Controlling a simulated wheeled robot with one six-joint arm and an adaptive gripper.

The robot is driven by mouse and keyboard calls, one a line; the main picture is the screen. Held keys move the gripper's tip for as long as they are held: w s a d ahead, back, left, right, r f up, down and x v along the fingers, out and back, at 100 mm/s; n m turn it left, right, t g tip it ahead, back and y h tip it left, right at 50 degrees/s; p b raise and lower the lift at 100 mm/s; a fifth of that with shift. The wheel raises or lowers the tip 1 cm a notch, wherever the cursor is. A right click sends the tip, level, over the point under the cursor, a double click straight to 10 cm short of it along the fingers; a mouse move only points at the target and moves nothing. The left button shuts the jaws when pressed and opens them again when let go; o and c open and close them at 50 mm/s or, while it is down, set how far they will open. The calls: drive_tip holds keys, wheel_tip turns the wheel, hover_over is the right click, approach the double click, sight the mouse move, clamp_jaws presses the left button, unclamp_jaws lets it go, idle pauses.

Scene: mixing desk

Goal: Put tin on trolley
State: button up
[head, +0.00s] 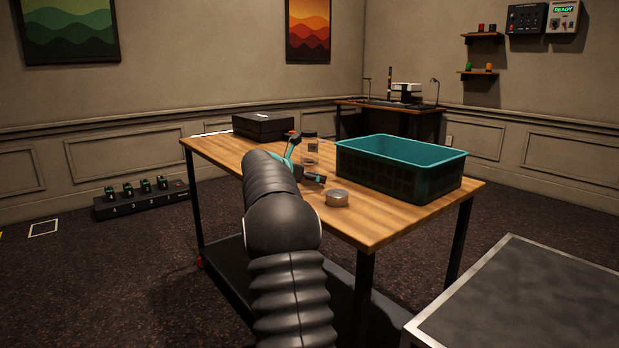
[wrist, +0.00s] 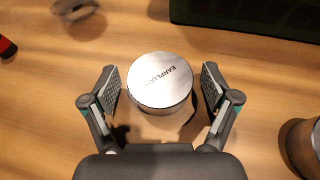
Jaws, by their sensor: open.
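A round silver tin marked EARPLUGS (wrist: 162,82) stands on the wooden desk between the two fingers of my gripper (wrist: 160,90) in the wrist view. The fingers are open, with a gap on each side of the tin. In the head view my gripper (head: 306,164) is low over the desk, and my arm hides most of what lies between the fingers. A grey top with a metal edge (head: 530,300), probably the trolley, is at the bottom right of the head view. Its bare visible top is clear.
A second round metal thing (head: 337,198) stands on the desk (head: 375,225) to the right of my gripper. A teal-rimmed dark crate (head: 400,170) is further right. A clear jar (head: 310,147) and a black case (head: 263,126) stand behind. Floor separates desk and grey top.

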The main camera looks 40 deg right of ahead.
drive_tip(key=v, duration=1.1)
drive_tip(key=shift+a+r, duration=0.1)
drive_tip(key=shift+a, duration=0.05)
drive_tip(key=shift+a+r, duration=0.15)
drive_tip(key=shift+a, duration=0.15)
drive_tip(key=shift+s+a, duration=0.15)
drive_tip(key=shift+a, duration=0.25)
drive_tip(key=s+a+f+m+t+y, duration=0.1)
drive_tip(key=s+a+f+m+y, duration=0.3)
drive_tip(key=s+a, duration=0.7)
drive_tip(key=s+a+f+m+t+y, duration=0.2)
drive_tip(key=s+a+f+m+y, duration=0.3)
drive_tip(key=s+a, duration=0.5)
drive_tip(key=s+a+f+m+t+y, duration=0.1)
drive_tip(key=s+a+f+m+y, duration=0.3)
drive_tip(key=a, duration=1.6)
drive_tip(key=s+f+m, duration=0.3)
drive_tip(key=s+m, duration=0.3)
drive_tip(key=s, duration=0.1)
drive_tip(key=shift+s+a+f, duration=0.25)
drive_tip(key=shift+s+a, duration=0.05)
drive_tip(key=shift+a, duration=0.05)
